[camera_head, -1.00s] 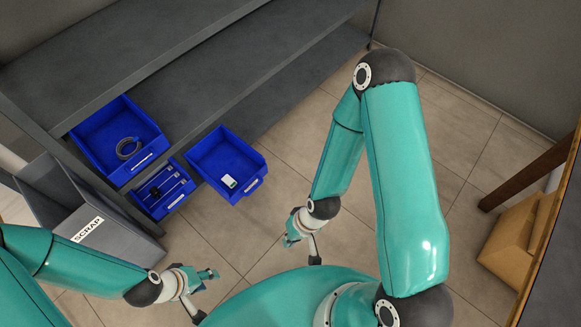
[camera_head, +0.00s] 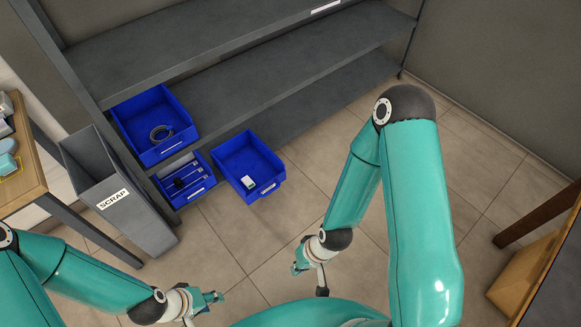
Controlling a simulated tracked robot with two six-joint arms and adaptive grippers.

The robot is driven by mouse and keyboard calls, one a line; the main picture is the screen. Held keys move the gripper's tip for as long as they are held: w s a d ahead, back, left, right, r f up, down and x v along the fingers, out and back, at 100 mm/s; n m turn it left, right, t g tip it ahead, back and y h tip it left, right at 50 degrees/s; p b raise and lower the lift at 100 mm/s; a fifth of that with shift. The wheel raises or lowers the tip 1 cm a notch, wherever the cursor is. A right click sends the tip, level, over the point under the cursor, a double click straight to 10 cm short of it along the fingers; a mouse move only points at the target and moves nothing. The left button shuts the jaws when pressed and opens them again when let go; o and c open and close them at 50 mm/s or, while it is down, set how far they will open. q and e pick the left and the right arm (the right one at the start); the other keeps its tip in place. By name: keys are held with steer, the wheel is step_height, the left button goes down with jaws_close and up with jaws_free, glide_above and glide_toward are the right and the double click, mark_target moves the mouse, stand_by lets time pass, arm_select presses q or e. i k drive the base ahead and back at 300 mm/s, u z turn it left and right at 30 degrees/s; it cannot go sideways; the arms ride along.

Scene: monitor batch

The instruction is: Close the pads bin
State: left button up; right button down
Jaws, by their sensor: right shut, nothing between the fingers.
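Three blue bins stand at the grey shelving, and their front labels are too small to read, so I cannot tell which is the pads bin. The right bin (camera_head: 237,158) sticks out from the lower shelf and holds one small white-and-green item (camera_head: 249,182). The small middle bin (camera_head: 203,188) holds several thin rods. My right gripper (camera_head: 301,262) is shut and empty, below and right of the right bin.
A grey SCRAP bin (camera_head: 143,221) stands left of the blue bins. A wooden table (camera_head: 24,176) is at the far left. A brown wooden table leg (camera_head: 530,221) and a box (camera_head: 522,284) are at the right. The tiled floor (camera_head: 265,230) before the bins is clear.

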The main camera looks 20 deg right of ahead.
mark_target(245, 154)
steer(key=u, duration=0.05)
steer(key=i, duration=0.9)
steer(key=z, duration=0.2)
steer(key=k, duration=0.9)
steer(key=u, duration=0.15)
steer(key=i, duration=0.9)
steer(key=z, duration=0.05)
